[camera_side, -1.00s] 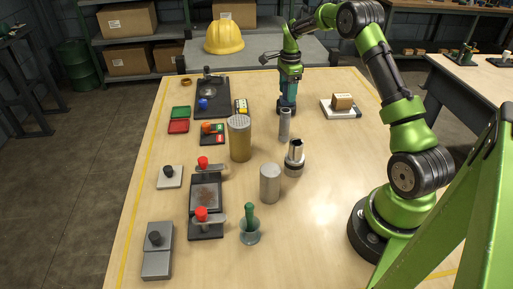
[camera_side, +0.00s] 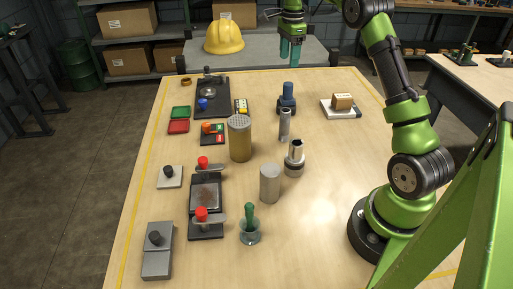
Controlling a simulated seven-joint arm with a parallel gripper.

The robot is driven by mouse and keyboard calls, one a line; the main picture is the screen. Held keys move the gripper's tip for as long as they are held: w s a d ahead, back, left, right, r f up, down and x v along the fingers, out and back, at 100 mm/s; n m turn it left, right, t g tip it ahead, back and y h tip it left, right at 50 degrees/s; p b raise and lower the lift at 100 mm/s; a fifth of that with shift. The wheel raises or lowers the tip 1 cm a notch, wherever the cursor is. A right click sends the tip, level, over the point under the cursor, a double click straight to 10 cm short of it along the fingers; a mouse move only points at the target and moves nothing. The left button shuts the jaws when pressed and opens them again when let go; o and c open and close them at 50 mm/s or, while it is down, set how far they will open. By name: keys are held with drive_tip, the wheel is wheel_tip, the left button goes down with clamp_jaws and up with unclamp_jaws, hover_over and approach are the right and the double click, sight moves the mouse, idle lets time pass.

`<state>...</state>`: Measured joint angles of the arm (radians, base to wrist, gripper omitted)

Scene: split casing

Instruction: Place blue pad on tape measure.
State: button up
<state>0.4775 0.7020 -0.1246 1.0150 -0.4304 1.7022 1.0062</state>
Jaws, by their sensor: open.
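My gripper (camera_side: 290,58) is open and empty, raised above the far part of the table, with its teal fingers pointing down. Below it and apart from it, a blue upright piece (camera_side: 287,91) stands on a dark base (camera_side: 286,108). A small blue block (camera_side: 203,104) sits on a dark plate (camera_side: 212,92) at the far left. I cannot tell which blue thing is the blue pad. A small yellow and black item (camera_side: 241,106) right of the dark plate may be the tape measure, but it is too small to tell.
A tall gold canister (camera_side: 240,140), a grey tube (camera_side: 285,124), a metal cup (camera_side: 295,158) and a grey cylinder (camera_side: 270,184) stand mid-table. A dark fixture with red knobs (camera_side: 205,195) lies left. A small box (camera_side: 343,101) rests on a pale base.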

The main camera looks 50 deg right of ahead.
drive_tip(key=s+a+r+n+t, duration=0.2)
drive_tip(key=s+a+r+n, duration=0.25)
drive_tip(key=a, duration=0.45)
drive_tip(key=s+a+r+n+t, duration=0.1)
drive_tip(key=s+a+r+n, duration=0.3)
drive_tip(key=a, duration=0.5)
drive_tip(key=s+a+f+n+t+y, duration=0.2)
drive_tip(key=s+a+f+n+t, duration=0.1)
drive_tip(key=s+a+n, duration=0.8)
drive_tip(key=s+a+t, duration=0.1)
drive_tip(key=s, duration=0.1)
drive_tip(key=shift+s+a+n, duration=0.35)
